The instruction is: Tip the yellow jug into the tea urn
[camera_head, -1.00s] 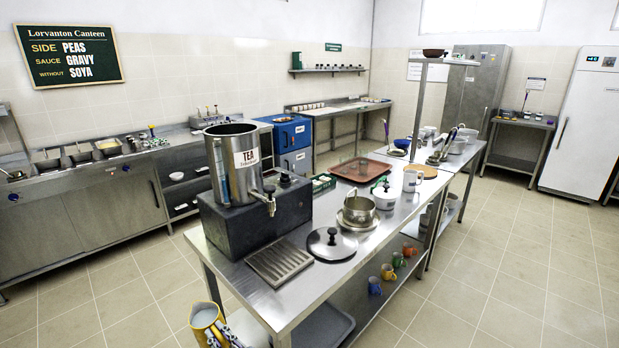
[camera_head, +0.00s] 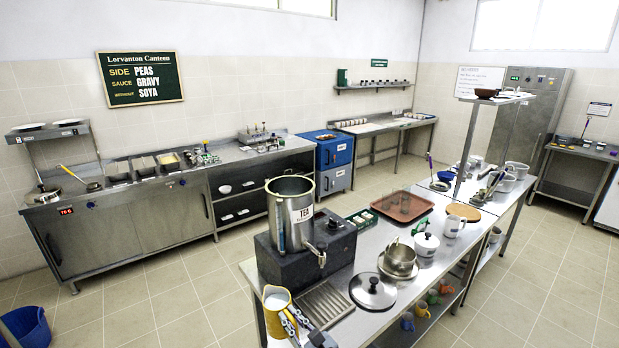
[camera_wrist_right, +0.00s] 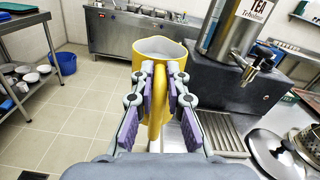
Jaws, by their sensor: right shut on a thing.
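The yellow jug (camera_head: 277,307) is at the bottom of the head view, upright, close to the front left corner of the steel table. My right gripper (camera_head: 294,320) is shut on its handle; the right wrist view shows the jug (camera_wrist_right: 146,70) with its handle between the purple-padded fingers (camera_wrist_right: 160,88). The jug's pale inside shows, but I cannot tell what it holds. The tea urn (camera_head: 291,218) is a tall steel cylinder, open at the top, with a "TEA" label and a front tap (camera_head: 318,254). It stands on a dark block, behind and right of the jug. My left gripper is out of view.
A drip grille (camera_head: 326,304) lies before the urn. A blue bucket (camera_head: 27,328) is on the floor at left.

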